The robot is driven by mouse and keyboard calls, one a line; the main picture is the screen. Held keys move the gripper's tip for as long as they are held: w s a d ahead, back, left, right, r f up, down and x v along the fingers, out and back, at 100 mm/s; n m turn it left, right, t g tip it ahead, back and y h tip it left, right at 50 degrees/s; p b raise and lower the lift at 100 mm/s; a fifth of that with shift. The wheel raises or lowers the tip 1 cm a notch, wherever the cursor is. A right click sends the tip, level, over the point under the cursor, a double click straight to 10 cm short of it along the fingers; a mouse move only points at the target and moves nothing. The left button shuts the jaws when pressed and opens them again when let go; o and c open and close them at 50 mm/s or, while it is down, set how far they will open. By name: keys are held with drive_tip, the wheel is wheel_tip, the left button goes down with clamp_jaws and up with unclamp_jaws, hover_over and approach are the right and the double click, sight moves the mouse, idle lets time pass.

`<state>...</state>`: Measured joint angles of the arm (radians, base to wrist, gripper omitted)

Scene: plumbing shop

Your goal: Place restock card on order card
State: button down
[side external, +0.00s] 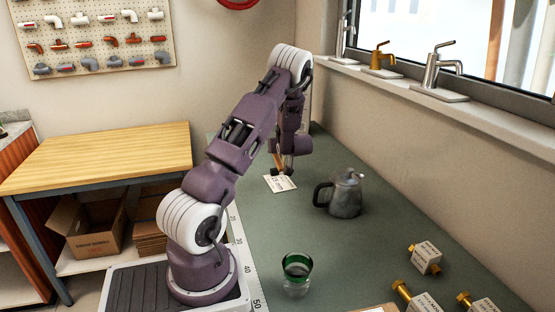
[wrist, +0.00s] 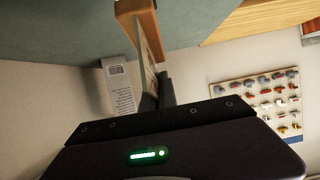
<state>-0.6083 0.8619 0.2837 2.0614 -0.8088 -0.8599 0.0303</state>
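My gripper (side external: 287,172) is low over the far part of the green bench. In the wrist view, its dark fingers (wrist: 157,95) are close together on a thin upright piece with a wooden edge (wrist: 140,22), seen nearly edge-on; I take it as the restock card (wrist: 150,65). Its wooden part (side external: 278,161) also shows beside the fingers in the side view. A white printed card (side external: 280,184) is just below the gripper, probably the order card; I cannot tell whether the two touch. A white printed piece (wrist: 121,88) shows left of the fingers in the wrist view.
A grey metal jug (side external: 345,194) stands right of the gripper. A window ledge (side external: 450,100) with taps runs above the bench. The bench middle is clear.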

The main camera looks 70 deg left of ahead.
sight(278, 155)
drive_tip(key=r, duration=0.2)
drive_tip(key=a+r, duration=0.1)
drive_tip(key=shift+s+r+h, duration=0.25)
drive_tip(key=shift+s+h, duration=0.1)
drive_tip(key=shift+h, duration=0.05)
drive_tip(key=shift+s+a+r+g+h, duration=0.15)
drive_tip(key=shift+a+g+h, duration=0.15)
drive_tip(key=shift+h, duration=0.1)
drive_tip(key=shift+w+r+h, duration=0.35)
drive_tip(key=shift+r+h, duration=0.25)
drive_tip(key=shift+h, duration=0.1)
drive_tip(key=shift+f, duration=0.2)
wheel_tip(278, 155, down, 9)
drive_tip(key=shift+w+f, duration=0.15)
drive_tip(key=shift+f, duration=0.05)
drive_tip(key=shift+f, duration=0.1)
drive_tip(key=shift+f, duration=0.5)
drive_tip(key=c, duration=2.1)
unclamp_jaws()
